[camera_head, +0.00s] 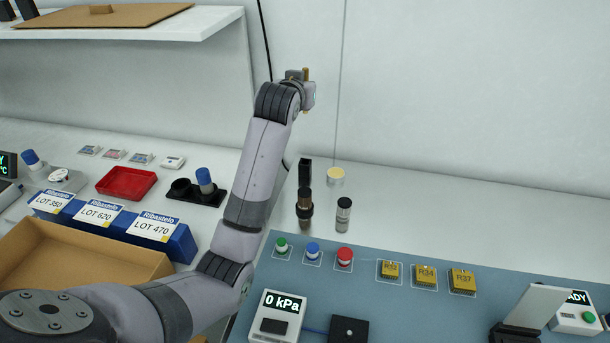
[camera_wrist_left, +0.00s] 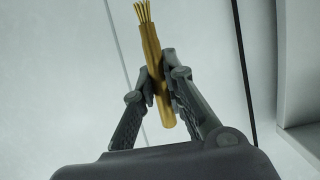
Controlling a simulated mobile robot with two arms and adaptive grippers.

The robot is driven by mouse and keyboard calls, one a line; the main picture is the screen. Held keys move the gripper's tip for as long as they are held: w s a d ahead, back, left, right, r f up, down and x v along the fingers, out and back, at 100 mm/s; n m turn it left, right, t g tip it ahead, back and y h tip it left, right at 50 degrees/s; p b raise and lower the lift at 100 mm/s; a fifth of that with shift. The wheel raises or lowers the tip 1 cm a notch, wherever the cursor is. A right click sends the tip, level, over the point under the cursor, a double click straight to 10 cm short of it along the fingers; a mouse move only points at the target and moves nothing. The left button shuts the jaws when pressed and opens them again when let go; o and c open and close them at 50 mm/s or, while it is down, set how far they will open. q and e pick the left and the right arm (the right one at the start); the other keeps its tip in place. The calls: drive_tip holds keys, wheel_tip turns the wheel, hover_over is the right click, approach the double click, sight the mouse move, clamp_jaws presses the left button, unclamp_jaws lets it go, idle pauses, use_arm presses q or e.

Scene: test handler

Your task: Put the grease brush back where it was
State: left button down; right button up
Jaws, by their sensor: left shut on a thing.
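My left arm reaches up from the lower left to the back wall. Its left gripper (camera_head: 304,80) is high above the counter in the head view. In the left wrist view, the left gripper (camera_wrist_left: 160,88) is shut on the grease brush (camera_wrist_left: 152,62), a golden-brown stick with splayed bristles at its upper end. The brush (camera_head: 306,74) shows only as a small upright brown piece in the head view. It is slightly tilted in the wrist view and touches nothing but the fingers.
A black tray (camera_head: 211,197) with a blue-capped bottle (camera_head: 205,180) and a red tray (camera_head: 127,195) stand left of my arm. A shelf (camera_head: 150,24) overhangs upper left.

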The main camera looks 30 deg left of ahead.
use_arm(q)
drive_tip(key=shift+w+a+f, duration=0.1)
drive_tip(key=shift+f, duration=0.2)
wheel_tip(320, 180, down, 19)
drive_tip(key=shift+f+p, duration=0.1)
drive_tip(key=shift+p, duration=0.4)
drive_tip(key=shift+f, duration=0.1)
drive_tip(key=c, duration=1.7)
unclamp_jaws()
drive_tip(key=shift+o, duration=0.2)
